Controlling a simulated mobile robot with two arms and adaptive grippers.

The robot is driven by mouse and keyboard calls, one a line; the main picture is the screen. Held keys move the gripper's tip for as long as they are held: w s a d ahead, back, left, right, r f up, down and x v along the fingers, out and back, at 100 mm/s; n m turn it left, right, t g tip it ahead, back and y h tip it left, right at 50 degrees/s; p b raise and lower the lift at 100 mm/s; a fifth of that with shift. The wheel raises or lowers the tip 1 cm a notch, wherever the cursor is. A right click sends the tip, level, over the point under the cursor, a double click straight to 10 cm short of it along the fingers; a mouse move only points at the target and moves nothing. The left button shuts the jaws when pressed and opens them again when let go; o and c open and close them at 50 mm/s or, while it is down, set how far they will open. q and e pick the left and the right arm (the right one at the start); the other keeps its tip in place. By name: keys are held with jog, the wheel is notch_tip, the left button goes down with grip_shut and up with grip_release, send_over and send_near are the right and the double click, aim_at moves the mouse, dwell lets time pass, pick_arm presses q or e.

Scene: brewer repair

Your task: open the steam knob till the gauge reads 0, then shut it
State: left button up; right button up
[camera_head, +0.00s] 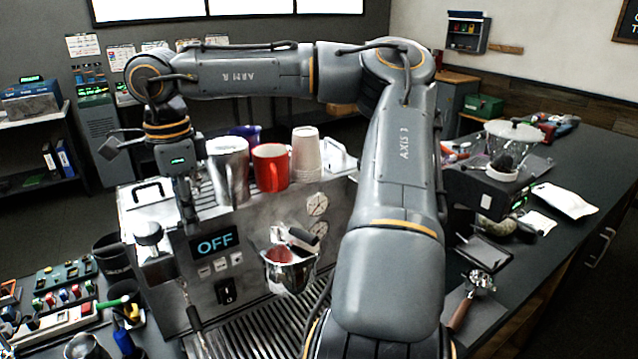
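The brewer (250,222) is a metal espresso machine with a display (214,242) reading OFF. A round grey-topped knob (148,232) at its left front corner looks like the steam knob; a thin wand (193,315) hangs below and right of it. Two small round dials sit on the front, an upper gauge (317,205) and a lower one (318,229); their needles are too small to read. My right gripper (189,220) points down at the machine's left front, a little right of the knob and apparently apart from it. Its fingers are too narrow to judge. My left gripper is out of view.
A steel pitcher (229,170), red mug (271,167) and stacked cups (306,154) stand on the machine close to my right gripper. A metal jug (289,270) is at the front. My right arm hides the machine's right side. A portafilter (474,292) lies on the right counter.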

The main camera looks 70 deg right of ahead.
jog(key=a+m, duration=0.9)
jog(key=m, duration=0.9)
jog(key=shift+s+a, duration=0.3)
jog(key=shift+s, duration=0.1)
jog(key=o, duration=0.4)
jog(key=shift+d, duration=0.1)
jog(key=shift+r, duration=0.1)
notch_tip(320, 180, up, 7)
dwell(0.6)
dwell(1.0)
jog(key=shift+f, duration=0.2)
